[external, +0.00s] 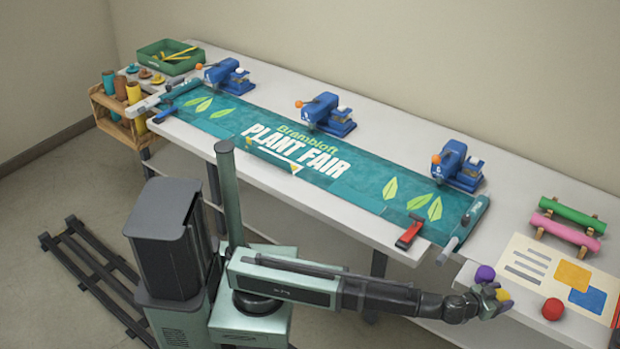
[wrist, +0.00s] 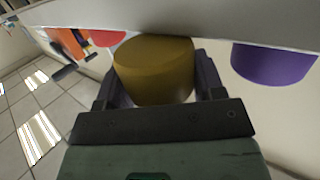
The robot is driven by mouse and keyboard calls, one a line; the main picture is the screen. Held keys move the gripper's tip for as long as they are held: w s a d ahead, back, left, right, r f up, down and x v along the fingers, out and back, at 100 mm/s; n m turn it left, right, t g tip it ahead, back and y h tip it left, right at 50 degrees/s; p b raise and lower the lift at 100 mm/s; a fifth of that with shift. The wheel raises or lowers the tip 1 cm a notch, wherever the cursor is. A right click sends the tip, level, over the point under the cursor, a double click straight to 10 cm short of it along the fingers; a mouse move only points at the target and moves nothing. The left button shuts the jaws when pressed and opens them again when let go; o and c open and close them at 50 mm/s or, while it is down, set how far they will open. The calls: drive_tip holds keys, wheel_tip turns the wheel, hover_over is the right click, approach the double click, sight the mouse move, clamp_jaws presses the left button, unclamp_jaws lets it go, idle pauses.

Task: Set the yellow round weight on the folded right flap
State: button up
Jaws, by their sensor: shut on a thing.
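The yellow round weight (external: 503,295) is at the front of the table on the right, between the purple round weight (external: 485,274) and the red one (external: 552,309). My gripper (external: 493,297) is shut on it from the front. In the wrist view the yellow weight (wrist: 154,70) sits between both fingers, with the purple weight (wrist: 273,62) to the right and the red one (wrist: 107,38) to the left. I cannot tell if it still touches the table. The teal banner (external: 300,140) lies along the table; its right part (external: 445,207) has leaf prints, and I cannot make out a flap's edge clearly.
A red clamp (external: 409,232) grips the front edge, and a roller bar (external: 465,228) lies at the banner's right end. Blue machines (external: 458,167) stand along the back. Pink (external: 566,231) and green (external: 572,214) rolls and a printed sheet (external: 527,262) lie at right.

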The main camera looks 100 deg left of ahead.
sight(498, 295)
drive_tip(key=x, duration=0.2)
drive_tip(key=r+x, duration=0.1)
drive_tip(key=x, duration=0.4)
drive_tip(key=shift+w+a+r, duration=0.15)
drive_tip(key=shift+w+r, duration=0.05)
drive_tip(key=shift+w, duration=0.2)
drive_tip(key=shift+s, duration=0.1)
drive_tip(key=shift+f, duration=0.3)
drive_tip(key=o, duration=1.2)
drive_tip(key=shift+r, duration=0.1)
drive_tip(key=shift+c, duration=0.2)
drive_tip(key=p+v, duration=0.1)
drive_tip(key=v, duration=0.9)
drive_tip(key=shift+s, duration=0.5)
drive_tip(key=shift+o, duration=0.3)
